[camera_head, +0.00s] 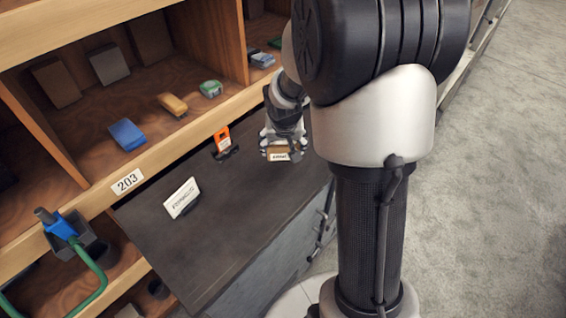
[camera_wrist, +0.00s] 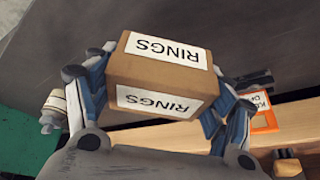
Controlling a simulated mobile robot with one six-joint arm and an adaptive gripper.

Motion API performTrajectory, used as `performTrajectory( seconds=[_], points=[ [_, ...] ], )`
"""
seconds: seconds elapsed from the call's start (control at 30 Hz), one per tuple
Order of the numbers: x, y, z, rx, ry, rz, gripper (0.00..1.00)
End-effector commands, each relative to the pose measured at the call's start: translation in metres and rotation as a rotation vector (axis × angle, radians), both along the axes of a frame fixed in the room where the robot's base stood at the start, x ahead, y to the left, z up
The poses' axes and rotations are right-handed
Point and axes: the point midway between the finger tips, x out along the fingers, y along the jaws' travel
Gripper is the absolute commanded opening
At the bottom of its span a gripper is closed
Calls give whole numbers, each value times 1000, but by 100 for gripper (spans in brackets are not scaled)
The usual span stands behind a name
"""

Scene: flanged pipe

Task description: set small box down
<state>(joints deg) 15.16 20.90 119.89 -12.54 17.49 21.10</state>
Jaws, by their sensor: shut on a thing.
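The small box (camera_wrist: 158,72) is brown cardboard with white labels reading RINGS on two faces. It sits between the fingers of my gripper (camera_wrist: 160,84), which is shut on it from both sides. In the head view the box (camera_head: 279,147) shows small at the end of my gripper (camera_head: 280,140), over the far right part of the dark worktop (camera_head: 235,215). I cannot tell whether the box touches the worktop or hangs just above it. My arm hides part of the worktop's right side.
An orange-framed sign (camera_head: 222,140) stands close left of the box. A white sign (camera_head: 181,198) stands nearer, at the left. A wooden shelf (camera_head: 127,182) with several small items runs along the worktop's back. The worktop's middle is clear. A green hose (camera_head: 95,275) hangs at lower left.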

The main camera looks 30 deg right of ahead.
Motion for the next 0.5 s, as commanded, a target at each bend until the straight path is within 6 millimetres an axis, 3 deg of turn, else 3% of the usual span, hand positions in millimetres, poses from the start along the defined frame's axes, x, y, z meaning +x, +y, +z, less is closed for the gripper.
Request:
performTrajectory(
  seconds=[0.07, 0.27, 0.5],
  points=[
    [0, 0, -13, 0, 0, -1, 41],
    [1, 0, -24, -1, -2, 1, 41],
    [1, 0, -60, 0, -1, 0, 41]
  ],
)
